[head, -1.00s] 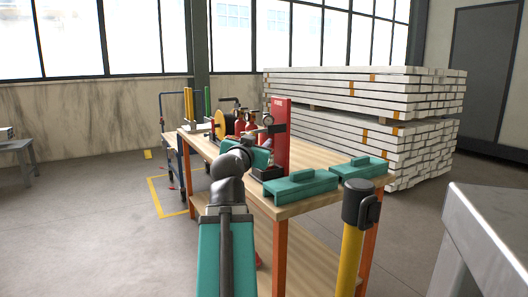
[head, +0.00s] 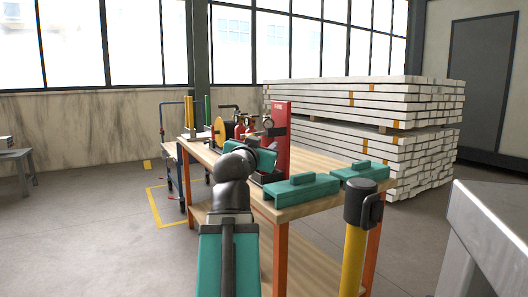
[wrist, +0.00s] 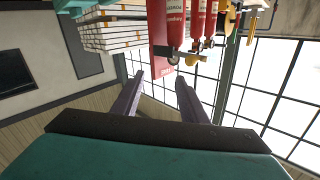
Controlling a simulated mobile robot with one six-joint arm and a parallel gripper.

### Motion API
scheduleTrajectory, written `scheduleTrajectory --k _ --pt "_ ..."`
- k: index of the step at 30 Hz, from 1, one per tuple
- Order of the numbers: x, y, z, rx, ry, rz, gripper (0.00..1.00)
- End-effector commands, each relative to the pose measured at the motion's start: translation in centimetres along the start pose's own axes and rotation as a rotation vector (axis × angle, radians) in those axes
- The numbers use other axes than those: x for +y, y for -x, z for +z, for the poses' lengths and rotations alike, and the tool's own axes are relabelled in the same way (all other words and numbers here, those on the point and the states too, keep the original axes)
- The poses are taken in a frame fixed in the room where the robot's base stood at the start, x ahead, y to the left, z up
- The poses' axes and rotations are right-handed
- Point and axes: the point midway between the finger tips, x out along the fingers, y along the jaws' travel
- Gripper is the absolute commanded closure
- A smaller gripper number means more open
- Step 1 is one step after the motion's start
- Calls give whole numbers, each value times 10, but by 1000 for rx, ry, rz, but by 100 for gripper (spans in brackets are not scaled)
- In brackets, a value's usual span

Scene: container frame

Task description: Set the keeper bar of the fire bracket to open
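The fire bracket (head: 283,128) is a red upright panel on the wooden bench in the head view. A dark bar, apparently its keeper bar (head: 277,132), crosses it at mid-height. In the wrist view, red extinguishers (wrist: 175,22) hang in from the top, and the red panel (wrist: 161,67) shows with a dark bar (wrist: 180,54) across it. My gripper (wrist: 158,76) has its two purple-grey fingers apart with nothing between them, pointing towards the bracket. The bar's exact position is too small to tell.
Two teal cases (head: 301,188) (head: 359,171) lie on the bench's (head: 327,201) near end. More red extinguishers and a yellow reel (head: 219,131) stand further back. A yellow post (head: 354,258) and a grey table (head: 490,235) stand at the near right. Floor to the left is open.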

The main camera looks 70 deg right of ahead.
Motion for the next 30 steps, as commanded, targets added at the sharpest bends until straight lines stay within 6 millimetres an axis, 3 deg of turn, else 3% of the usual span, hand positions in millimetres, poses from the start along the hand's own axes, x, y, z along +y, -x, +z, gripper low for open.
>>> scheduleTrajectory --k 20,27,30 --pt "7 10 -1 0 0 -1 60" --pt "2 7 8 -17 5 -8 98" --pt "-8 3 24 -43 14 -21 100"
